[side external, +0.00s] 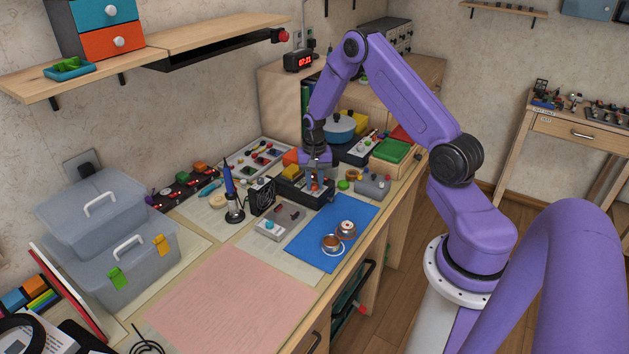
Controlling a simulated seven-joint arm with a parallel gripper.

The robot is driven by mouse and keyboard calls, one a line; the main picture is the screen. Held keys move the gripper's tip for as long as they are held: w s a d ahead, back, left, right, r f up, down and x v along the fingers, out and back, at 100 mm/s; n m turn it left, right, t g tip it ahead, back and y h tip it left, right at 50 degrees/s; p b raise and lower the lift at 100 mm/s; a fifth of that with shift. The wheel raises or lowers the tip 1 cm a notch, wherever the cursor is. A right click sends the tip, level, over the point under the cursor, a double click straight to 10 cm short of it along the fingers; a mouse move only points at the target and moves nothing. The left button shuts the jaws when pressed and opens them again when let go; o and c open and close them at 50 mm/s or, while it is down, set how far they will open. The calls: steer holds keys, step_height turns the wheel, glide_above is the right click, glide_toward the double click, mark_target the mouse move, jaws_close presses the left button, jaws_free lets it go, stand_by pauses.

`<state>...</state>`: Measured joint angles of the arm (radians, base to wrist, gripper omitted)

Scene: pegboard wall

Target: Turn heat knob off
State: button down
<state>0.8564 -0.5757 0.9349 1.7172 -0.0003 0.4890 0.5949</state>
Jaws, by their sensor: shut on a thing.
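My gripper (315,187) points down at a low black box (291,190) behind the blue mat. Its fingers are shut on a small part at the right end of this box, which I take to be the heat knob. The knob is mostly hidden by the fingers; a little red or orange shows between them. The knob's setting and any marks around it cannot be read from here. A soldering iron (229,180) with a blue handle stands upright in its holder, left of the black box.
The blue mat (318,255) with copper-coloured reels (332,243) lies in front of my gripper. A small black fan (262,196) stands left of the black box. Jars and a grey cylinder (373,186) stand close on the right. The pink mat (235,305) is clear.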

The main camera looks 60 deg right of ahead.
steer(key=n, duration=1.8)
steer(key=shift+n, duration=0.4)
stand_by(0.4)
steer(key=c, duration=0.9)
jaws_free()
steer(key=shift+c, duration=0.2)
